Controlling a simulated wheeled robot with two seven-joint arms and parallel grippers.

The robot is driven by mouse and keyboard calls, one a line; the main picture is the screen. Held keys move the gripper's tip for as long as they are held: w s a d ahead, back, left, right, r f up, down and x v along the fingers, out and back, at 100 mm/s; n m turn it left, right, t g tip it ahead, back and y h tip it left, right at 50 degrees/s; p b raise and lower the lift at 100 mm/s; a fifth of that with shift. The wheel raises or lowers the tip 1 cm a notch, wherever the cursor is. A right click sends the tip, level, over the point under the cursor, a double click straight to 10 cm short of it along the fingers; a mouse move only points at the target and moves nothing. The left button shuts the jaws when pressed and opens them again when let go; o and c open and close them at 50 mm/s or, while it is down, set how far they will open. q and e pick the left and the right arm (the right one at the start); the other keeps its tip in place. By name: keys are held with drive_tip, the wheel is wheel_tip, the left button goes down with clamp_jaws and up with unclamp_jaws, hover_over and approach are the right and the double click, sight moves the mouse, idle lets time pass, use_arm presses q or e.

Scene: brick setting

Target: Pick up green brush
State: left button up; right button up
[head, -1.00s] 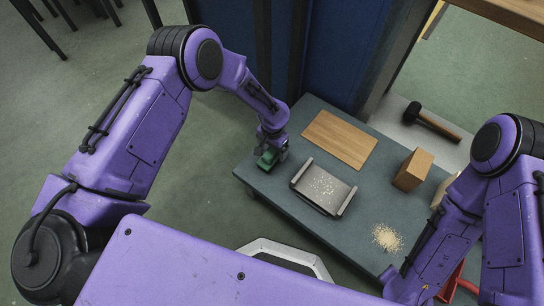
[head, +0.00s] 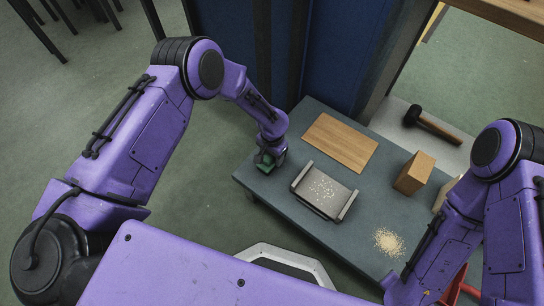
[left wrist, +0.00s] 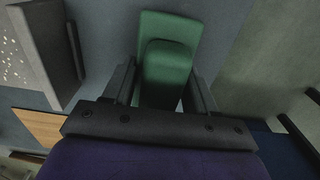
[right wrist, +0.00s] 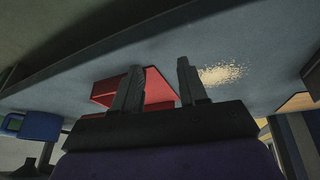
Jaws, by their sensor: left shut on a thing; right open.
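The green brush (head: 265,168) is at the left end of the grey table, and its block shape fills the middle of the left wrist view (left wrist: 168,58). My left gripper (head: 270,157) is over it, with one finger on each side, shut on it. I cannot tell whether the brush touches the table. My right gripper (right wrist: 157,82) is open, with a gap between its fingers, near the table's right front side. In the head view its fingers are hidden.
On the grey table (head: 300,225) are a grey tray (head: 323,190) with crumbs, a wooden board (head: 340,141), a brown block (head: 414,172) and a sawdust pile (head: 388,241). A black mallet (head: 432,123) lies behind. A red object (right wrist: 150,90) is by my right gripper.

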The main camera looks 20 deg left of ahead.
use_arm(q)
drive_tip(key=s+d+r+p, duration=0.5)
drive_tip(key=s+d+r, duration=0.5)
drive_tip(key=r, duration=0.2)
